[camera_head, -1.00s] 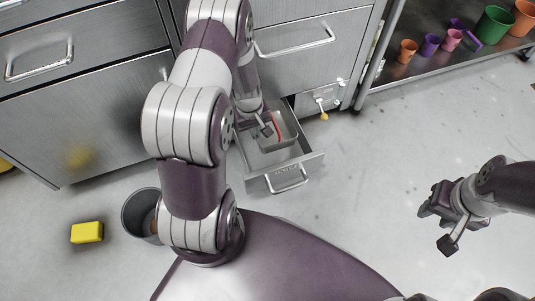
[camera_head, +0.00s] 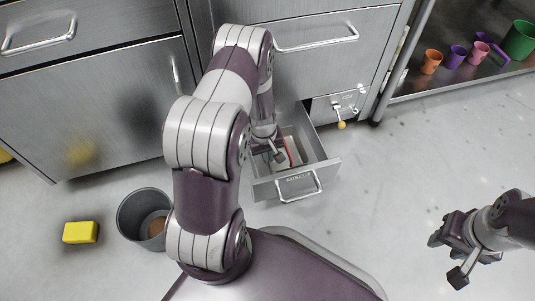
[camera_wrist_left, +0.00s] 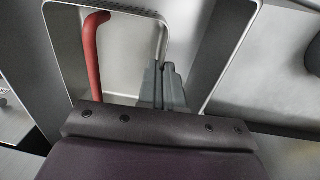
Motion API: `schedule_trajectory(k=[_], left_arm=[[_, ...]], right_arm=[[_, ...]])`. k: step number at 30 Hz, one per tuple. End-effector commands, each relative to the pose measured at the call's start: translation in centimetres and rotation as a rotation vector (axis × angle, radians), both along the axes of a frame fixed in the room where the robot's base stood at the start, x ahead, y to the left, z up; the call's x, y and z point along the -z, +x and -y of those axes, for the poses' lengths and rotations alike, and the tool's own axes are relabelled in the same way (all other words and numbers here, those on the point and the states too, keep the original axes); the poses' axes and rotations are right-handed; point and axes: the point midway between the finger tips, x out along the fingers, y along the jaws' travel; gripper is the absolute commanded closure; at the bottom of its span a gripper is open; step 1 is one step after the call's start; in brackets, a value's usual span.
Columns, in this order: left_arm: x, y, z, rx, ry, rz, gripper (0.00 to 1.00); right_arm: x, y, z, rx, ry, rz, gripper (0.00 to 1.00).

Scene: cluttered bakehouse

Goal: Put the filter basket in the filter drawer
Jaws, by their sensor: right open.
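The filter basket (camera_head: 292,151), a pale, open box with a red bar along it, is inside the open filter drawer (camera_head: 329,163). In the left wrist view the basket (camera_wrist_left: 120,50) shows its rounded rim and the red bar on its left side. My left gripper (camera_wrist_left: 163,85) has its grey fingers close together on the basket's right wall. In the head view my left gripper (camera_head: 277,152) points down into the drawer, and my arm hides part of the basket. I cannot tell whether the basket touches the drawer floor. My right gripper (camera_head: 456,246) is open and empty over the floor.
A steel cabinet front (camera_head: 100,110) stands behind the drawer. A small yellow-tipped lever (camera_head: 341,124) is right of it. A grey bin (camera_head: 132,212) and a yellow block (camera_head: 81,232) are on the floor at left. Several coloured cups (camera_head: 455,56) stand on a shelf at upper right.

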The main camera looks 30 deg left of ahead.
Motion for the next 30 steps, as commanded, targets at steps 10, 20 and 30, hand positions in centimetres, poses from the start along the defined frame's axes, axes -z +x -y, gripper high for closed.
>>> schedule_trajectory(k=[10, 20, 30], left_arm=[[-0.1, 0.0, 0.0, 0.0, 0.0, 0.0, 0.72], [-5.5, -0.2, -0.3, 0.001, 0.0, 0.001, 0.72], [-14.3, -0.4, 0.2, 0.056, 0.007, 0.01, 0.72]], right_arm=[[0.0, 0.0, 0.0, 0.0, 0.0, 0.0, 0.6], [-4.4, 0.0, 0.0, 0.0, 0.0, 0.0, 0.6], [-9.3, 0.0, 0.0, 0.0, 0.0, 0.0, 0.6]])
